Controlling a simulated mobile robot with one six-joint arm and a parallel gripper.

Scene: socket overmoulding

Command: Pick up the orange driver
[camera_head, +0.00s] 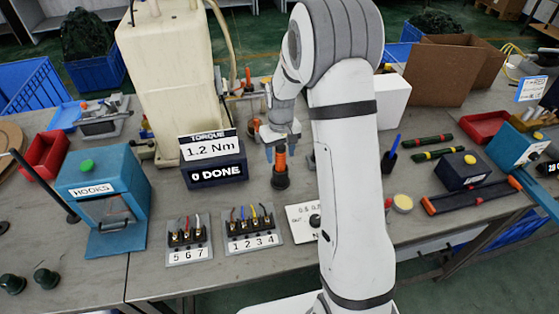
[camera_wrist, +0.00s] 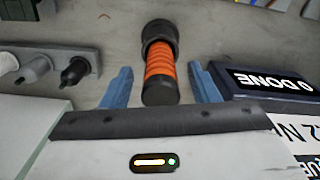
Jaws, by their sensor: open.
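The orange driver (camera_head: 280,164) stands upright on the table in a dark round base, just behind the middle of the work area. It has an orange ribbed grip with black ends. In the wrist view the driver (camera_wrist: 160,68) lies between the two blue fingers of my gripper (camera_wrist: 162,88), with a gap on each side. In the head view my gripper (camera_head: 281,152) is at the driver's upper part, its fingers open around it. Whether a finger touches the driver on the far side is not clear.
A torque display (camera_head: 212,163) reading 1.2 Nm and 0 DONE stands close left of the driver. Terminal blocks (camera_head: 252,228) and (camera_head: 188,241) sit in front. A blue HOOKS box (camera_head: 103,194) is at left.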

